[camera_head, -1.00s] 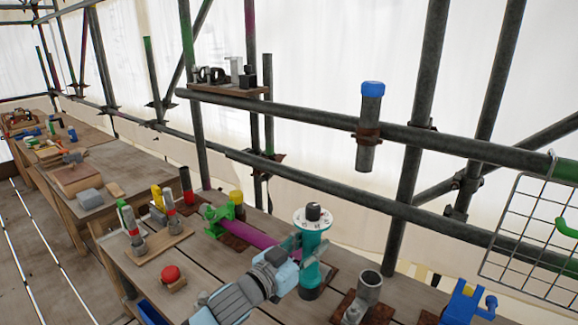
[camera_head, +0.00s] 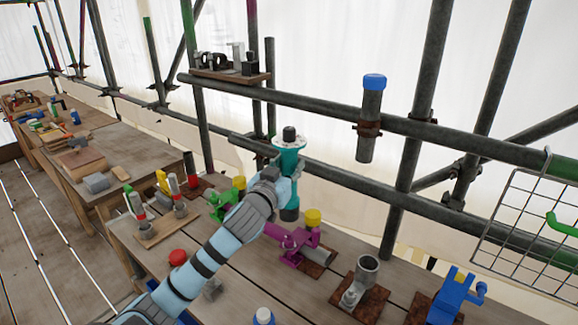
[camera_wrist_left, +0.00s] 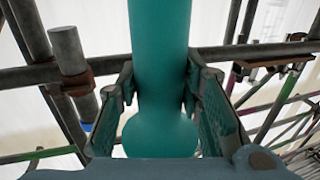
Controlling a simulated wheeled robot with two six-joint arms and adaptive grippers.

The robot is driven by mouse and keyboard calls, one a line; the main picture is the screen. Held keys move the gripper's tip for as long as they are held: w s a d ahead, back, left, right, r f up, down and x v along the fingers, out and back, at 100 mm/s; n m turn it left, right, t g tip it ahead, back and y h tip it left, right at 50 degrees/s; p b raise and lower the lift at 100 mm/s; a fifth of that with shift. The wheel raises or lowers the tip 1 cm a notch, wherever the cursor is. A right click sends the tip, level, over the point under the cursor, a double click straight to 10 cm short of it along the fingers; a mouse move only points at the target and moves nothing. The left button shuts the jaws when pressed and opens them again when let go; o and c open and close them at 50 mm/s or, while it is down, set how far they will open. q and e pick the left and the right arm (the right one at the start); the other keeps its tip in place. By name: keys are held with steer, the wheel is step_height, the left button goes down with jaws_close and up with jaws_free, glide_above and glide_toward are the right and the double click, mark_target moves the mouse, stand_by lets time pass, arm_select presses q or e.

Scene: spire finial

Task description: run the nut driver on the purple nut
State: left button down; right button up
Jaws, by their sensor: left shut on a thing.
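My left gripper (camera_head: 280,176) is shut on the teal nut driver (camera_head: 291,160), a roughly upright body with a dark knob on top. The driver also fills the middle of the left wrist view (camera_wrist_left: 160,60), with a finger pad on each side. Its lower end (camera_head: 289,214) appears above the bench, just behind the purple clamp. The purple clamp (camera_head: 291,238) sits on the bench at the end of a purple tube, beside a yellow cap (camera_head: 312,217). I cannot make out a separate purple nut. My right gripper is not in view.
A green clamp (camera_head: 222,206) is left of my gripper. A grey upright socket (camera_head: 366,272) and a blue clamp (camera_head: 453,295) stand to the right. A scaffold rail (camera_head: 345,188) runs behind the driver. A wire basket (camera_head: 525,240) hangs at right.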

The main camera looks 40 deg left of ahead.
arm_select(q)
steer(key=shift+f+b, duration=4)
steer(key=shift+f, duration=1.55)
steer(key=shift+s+f, duration=0.1)
steer(key=shift+f, duration=0.15)
steer(key=shift+s+f, duration=0.1)
steer(key=shift+f, duration=0.05)
step_height(320, 180, up, 8)
steer(key=p, duration=0.7)
steer(key=shift+w, duration=0.2)
steer(key=shift+f, duration=0.1)
